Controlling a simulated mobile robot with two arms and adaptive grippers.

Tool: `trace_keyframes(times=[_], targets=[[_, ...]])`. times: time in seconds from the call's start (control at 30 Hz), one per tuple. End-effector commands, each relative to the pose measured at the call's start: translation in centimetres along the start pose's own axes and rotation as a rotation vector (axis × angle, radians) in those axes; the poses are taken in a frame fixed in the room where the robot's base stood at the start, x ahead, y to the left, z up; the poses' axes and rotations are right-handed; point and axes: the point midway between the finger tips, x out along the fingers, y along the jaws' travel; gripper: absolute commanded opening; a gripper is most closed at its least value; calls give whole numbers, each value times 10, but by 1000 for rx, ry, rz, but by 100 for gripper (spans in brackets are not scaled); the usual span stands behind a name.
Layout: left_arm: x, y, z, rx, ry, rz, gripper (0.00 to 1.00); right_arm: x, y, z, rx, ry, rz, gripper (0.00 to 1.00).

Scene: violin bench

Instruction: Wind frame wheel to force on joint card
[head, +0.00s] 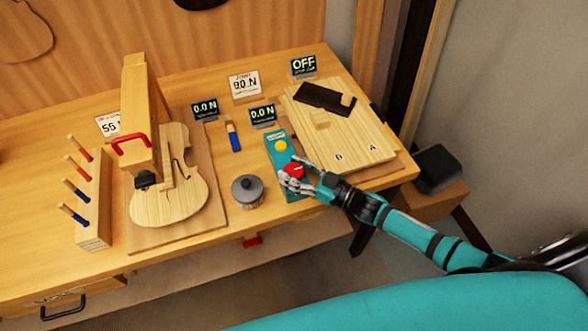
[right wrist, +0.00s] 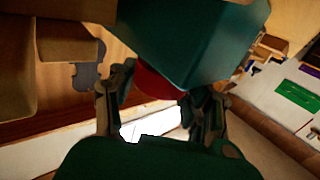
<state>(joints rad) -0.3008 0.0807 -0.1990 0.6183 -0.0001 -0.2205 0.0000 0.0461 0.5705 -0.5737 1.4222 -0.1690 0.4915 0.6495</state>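The joint card (head: 244,85) stands at the back of the bench and reads 80 N or 90 N, too small to tell. A teal box (head: 276,153) carries a yellow button (head: 281,146) and a red round knob (head: 294,171), which may be the frame wheel. A dark display (head: 262,115) behind it reads 0.0 N. My right gripper (head: 297,181) is at the red knob. In the right wrist view its fingers (right wrist: 158,100) lie either side of the red knob (right wrist: 155,84), under the teal box (right wrist: 195,40); firm contact cannot be told. My left gripper is not in view.
A violin body (head: 170,205) lies under a wooden post with a red handle. A grey lidded pot (head: 247,191) stands left of the gripper. A board marked A and B (head: 350,145) lies right of the box. A peg rack (head: 92,200) stands at left. An OFF display (head: 303,66) stands behind.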

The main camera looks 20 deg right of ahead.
Motion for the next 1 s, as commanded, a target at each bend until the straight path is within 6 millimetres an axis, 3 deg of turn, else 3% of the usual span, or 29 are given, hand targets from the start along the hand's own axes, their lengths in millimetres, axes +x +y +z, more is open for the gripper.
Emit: trace_keyframes(times=[0.03, 0.2, 0.37, 0.7, 1.0], targets=[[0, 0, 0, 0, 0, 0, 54, 0, 0, 0, 0, 0, 1, 37], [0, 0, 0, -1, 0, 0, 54, 0, 0, 0, 0, 0, 1, 17], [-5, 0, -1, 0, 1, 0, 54, 1, -2, -2, 5, 5, 41, 17], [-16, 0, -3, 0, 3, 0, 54, 2, -2, -2, 7, 8, 321, 17], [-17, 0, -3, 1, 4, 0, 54, 0, 0, -1, -2, 1, 386, 17]])
